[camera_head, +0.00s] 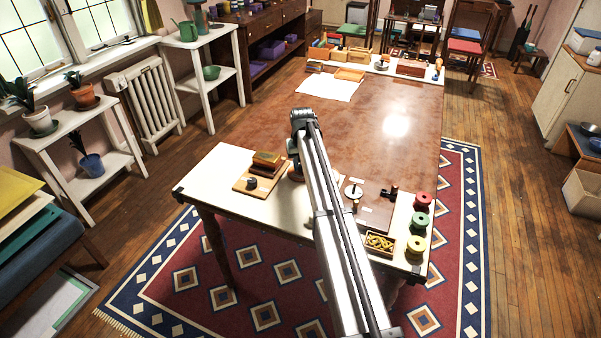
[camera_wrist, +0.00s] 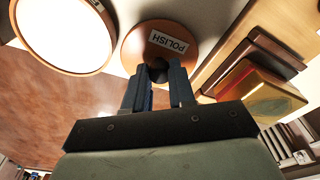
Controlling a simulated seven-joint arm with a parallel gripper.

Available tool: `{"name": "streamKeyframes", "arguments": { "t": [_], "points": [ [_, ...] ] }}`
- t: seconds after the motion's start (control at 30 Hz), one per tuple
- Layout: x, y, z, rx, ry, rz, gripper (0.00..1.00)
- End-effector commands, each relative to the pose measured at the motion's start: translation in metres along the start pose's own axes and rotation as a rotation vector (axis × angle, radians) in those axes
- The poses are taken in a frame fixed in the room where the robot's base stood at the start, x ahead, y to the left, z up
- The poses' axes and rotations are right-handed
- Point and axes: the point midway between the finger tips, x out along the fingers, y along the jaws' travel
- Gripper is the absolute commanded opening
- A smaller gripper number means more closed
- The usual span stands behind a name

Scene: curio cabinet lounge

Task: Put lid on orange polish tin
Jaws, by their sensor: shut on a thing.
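The lid (camera_wrist: 138,42) is a round orange-brown disc with a white POLISH label and a dark knob. In the wrist view my gripper (camera_wrist: 159,74) has its blue fingers closed on the knob. I cannot tell whether the lid touches the table or hangs above it. The open orange tin (camera_wrist: 110,50) lies left of the lid in that view, with a pale round inside and an orange rim. In the head view my arm covers most of this spot, and the tin cannot be made out.
A wooden board (camera_head: 241,185) with a gold-and-red block (camera_head: 266,158) lies left of my gripper in the head view. Red (camera_head: 423,200), green (camera_head: 420,220) and yellow (camera_head: 415,244) spools line the table's right edge. The brown middle of the table (camera_head: 375,100) is clear.

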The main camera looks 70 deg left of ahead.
Motion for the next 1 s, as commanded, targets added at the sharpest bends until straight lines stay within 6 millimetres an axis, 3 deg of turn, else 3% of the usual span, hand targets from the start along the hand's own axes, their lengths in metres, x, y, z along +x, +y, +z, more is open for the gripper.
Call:
{"name": "streamKeyframes", "arguments": {
  "t": [0.37, 0.8, 1.0],
  "points": [
    [-0.004, 0.000, -0.001, 0.000, 0.001, 0.000, 0.00],
    [-0.072, 0.000, -0.009, 0.000, 0.002, 0.000, 0.00],
    [-0.094, 0.000, -0.012, 0.000, 0.001, 0.000, 0.00]
  ]
}}
